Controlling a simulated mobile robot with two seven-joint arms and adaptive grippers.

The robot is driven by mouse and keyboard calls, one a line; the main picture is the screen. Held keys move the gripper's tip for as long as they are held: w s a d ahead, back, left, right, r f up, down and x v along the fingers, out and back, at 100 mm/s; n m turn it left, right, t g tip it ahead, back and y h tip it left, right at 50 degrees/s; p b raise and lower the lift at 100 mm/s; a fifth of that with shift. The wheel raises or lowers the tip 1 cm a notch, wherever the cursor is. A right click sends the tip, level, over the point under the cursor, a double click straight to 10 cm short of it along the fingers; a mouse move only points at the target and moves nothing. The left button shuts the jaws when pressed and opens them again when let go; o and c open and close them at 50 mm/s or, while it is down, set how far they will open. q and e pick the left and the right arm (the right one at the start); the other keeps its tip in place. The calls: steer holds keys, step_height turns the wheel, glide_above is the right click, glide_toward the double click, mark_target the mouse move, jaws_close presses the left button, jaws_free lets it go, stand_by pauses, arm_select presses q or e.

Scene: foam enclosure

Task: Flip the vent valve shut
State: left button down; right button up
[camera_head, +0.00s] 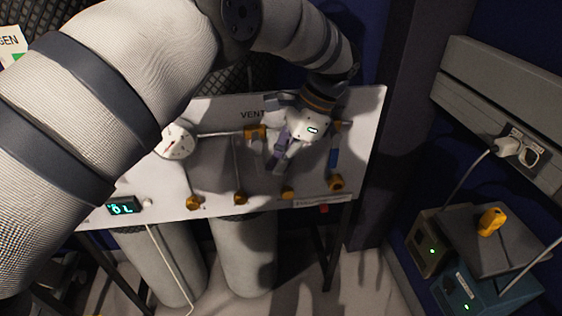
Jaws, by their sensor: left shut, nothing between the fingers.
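A white panel (215,181) carries brass fittings and thin pipes. The printed word "VENT" (252,115) shows near its top edge, partly cut off by my left gripper (276,168). This gripper is shut and empty, in front of the panel just right of and below the label. A brass fitting (255,132) sits just left of the gripper under the label. A blue part (333,160) shows on the pipe to the right. The gripper hides the panel behind it, so the vent valve's handle position and any contact cannot be told. My right gripper is not in view.
A round gauge (176,141) and a lit display (124,207) are on the panel's left. Several brass fittings line its lower edge. Two grey cylinders (248,255) stand below. At right are boxes (480,238) with a yellow object (491,221) and a wall socket (525,150).

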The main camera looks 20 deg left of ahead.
arm_select(q)
steer(key=v, duration=0.7)
steer(key=shift+r, duration=0.3)
steer(key=shift+f, duration=0.1)
